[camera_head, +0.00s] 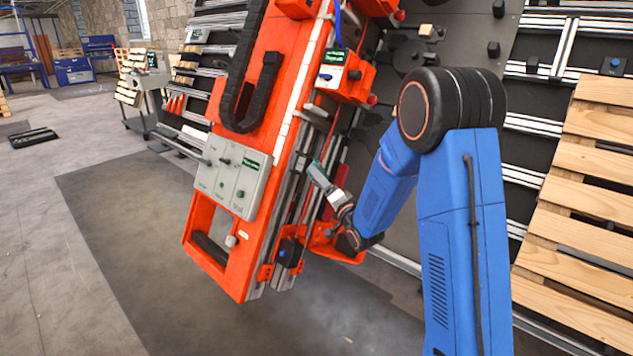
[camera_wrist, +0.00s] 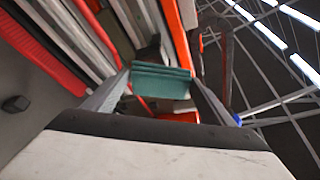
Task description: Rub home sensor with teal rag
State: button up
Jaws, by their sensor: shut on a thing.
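The teal rag (camera_wrist: 160,80) is a folded strip held between the two fingers of my gripper (camera_wrist: 158,88) in the wrist view. In the head view, my gripper (camera_head: 321,180) is beside the metal rails of the orange gantry, with a small teal edge at its tip. A black part (camera_wrist: 150,48) stands just beyond the rag in the wrist view; I cannot tell whether they touch. A small black block with a blue spot (camera_head: 287,252) sits at the lower end of the rails. No readable label shows which part is the home sensor.
The orange gantry frame (camera_head: 215,262) carries a grey control panel (camera_head: 233,175) with green marks and a black cable chain (camera_head: 240,100). Wooden pallets (camera_head: 580,200) stand at the right. The floor at the left is mostly open.

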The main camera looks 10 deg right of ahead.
aim_at(313, 181)
jog(key=shift+s+d, duration=0.2)
jog(key=shift+s, duration=0.05)
jog(key=shift+s+d, duration=0.45)
jog(key=shift+s, duration=0.2)
jog(key=shift+s+d, duration=0.45)
jog(key=shift+s, duration=0.15)
jog(key=shift+w+a, duration=0.1)
jog(key=shift+w, duration=0.05)
jog(key=shift+w+a+f, duration=0.2)
jog(key=shift+w+a, duration=0.45)
jog(key=shift+w, duration=0.2)
jog(key=shift+w+a+f, duration=0.25)
jog(key=shift+w+a, duration=0.45)
jog(key=shift+w, duration=0.2)
jog(key=shift+w+a+f, duration=0.2)
jog(key=shift+w+a, duration=0.45)
jog(key=shift+w, duration=0.2)
jog(key=shift+w+a, duration=0.7)
jog(key=shift+w, duration=0.2)
jog(key=shift+d, duration=0.1)
